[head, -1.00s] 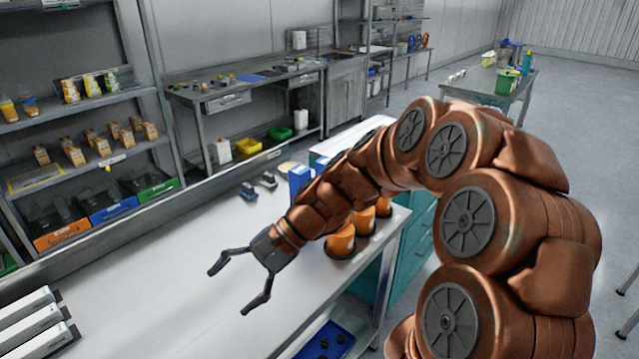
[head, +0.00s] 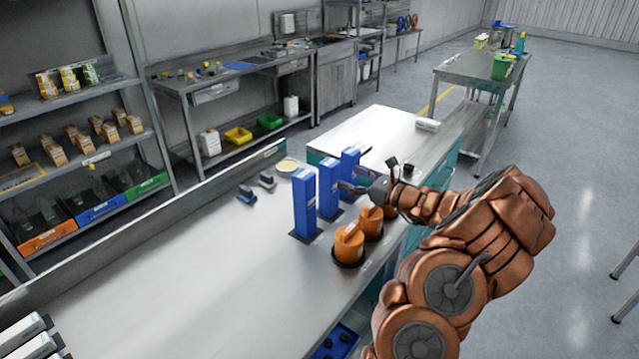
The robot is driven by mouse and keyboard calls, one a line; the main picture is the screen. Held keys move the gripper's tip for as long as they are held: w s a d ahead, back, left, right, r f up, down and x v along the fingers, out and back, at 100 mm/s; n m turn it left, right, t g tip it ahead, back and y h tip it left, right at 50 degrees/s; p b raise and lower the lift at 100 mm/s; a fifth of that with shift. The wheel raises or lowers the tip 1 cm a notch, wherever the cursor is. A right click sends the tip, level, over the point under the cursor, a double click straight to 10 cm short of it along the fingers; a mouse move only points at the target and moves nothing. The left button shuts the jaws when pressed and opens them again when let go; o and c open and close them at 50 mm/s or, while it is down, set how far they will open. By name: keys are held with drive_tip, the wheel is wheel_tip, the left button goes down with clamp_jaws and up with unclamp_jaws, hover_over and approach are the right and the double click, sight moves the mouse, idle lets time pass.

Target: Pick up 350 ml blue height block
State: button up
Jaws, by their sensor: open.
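Three upright blue blocks stand in a row on dark bases on the steel bench: a near one (head: 305,205), a middle one (head: 328,190) and a far one (head: 350,161). The near one looks tallest. Their white labels are too small to read, so I cannot tell which is the 350 ml block. My gripper (head: 368,175) is open and empty, to the right of the blocks. One finger points left, close to the middle and far blocks in the picture; the other points up. I cannot tell whether it touches a block.
Orange round parts (head: 349,245) stand along the bench's right edge, in front of the blocks and below my gripper. Small dark clamp-like items (head: 247,195) and a pale disc (head: 287,166) lie behind the blocks. The bench's left half (head: 170,280) is mostly clear.

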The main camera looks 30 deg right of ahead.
sight(336, 172)
drive_tip(key=shift+d+f, duration=0.2)
drive_tip(key=shift+d, duration=0.3)
drive_tip(key=shift+w, duration=0.35)
drive_tip(key=p+x, duration=0.1)
drive_tip(key=x, duration=0.1)
drive_tip(key=p+x, duration=0.1)
drive_tip(key=x, duration=0.1)
drive_tip(key=a+p+x, duration=0.1)
drive_tip(key=x, duration=0.2)
drive_tip(key=shift+s+r, duration=0.1)
drive_tip(key=shift+r, duration=0.15)
drive_tip(key=shift+w+f, duration=0.1)
drive_tip(key=shift+w, duration=0.15)
clamp_jaws()
